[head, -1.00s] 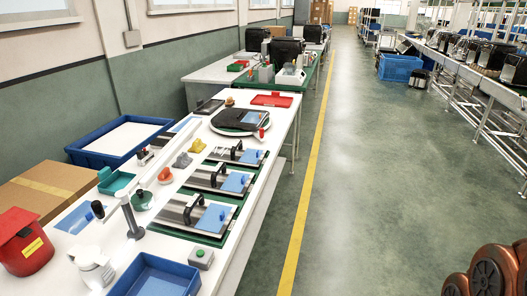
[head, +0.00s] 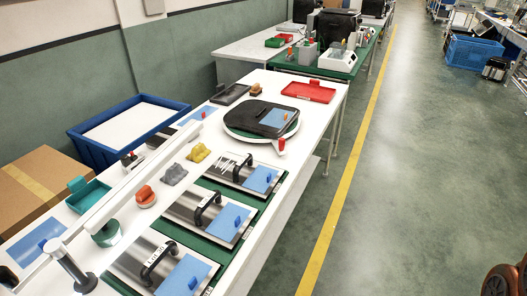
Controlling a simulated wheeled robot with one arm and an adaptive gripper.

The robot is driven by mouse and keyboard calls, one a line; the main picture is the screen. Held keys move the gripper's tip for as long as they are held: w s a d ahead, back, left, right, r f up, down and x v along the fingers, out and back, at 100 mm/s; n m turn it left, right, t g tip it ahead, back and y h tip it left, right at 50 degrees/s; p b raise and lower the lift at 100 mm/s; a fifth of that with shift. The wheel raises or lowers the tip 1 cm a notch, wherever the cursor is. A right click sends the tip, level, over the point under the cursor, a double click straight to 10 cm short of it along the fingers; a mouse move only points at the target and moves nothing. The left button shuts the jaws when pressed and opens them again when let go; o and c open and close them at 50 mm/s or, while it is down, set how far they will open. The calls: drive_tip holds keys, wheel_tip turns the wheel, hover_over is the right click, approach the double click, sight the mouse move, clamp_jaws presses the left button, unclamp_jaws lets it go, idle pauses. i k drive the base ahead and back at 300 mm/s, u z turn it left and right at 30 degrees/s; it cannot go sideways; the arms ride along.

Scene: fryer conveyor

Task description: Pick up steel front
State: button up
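Three steel fronts lie in a row on green mats on the long white table, each with a black handle and a light blue patch with a blue knob. The nearest steel front (head: 138,274) is at the bottom of the head view, the middle one (head: 187,206) lies beyond it, and the farthest one (head: 226,174) is close to the turntable. A black front (head: 247,114) with a blue patch lies on the round white turntable (head: 236,134). My gripper is not in view.
A red tray (head: 309,91) lies at the table's far end. Yellow, grey and orange knobs, a teal bin (head: 88,196) and an upright metal post (head: 66,262) stand left of the fronts. A blue crate (head: 92,150) is beyond.

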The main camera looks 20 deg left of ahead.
sight(229, 170)
drive_tip(key=i, duration=2.75)
drive_tip(key=u, duration=4.8)
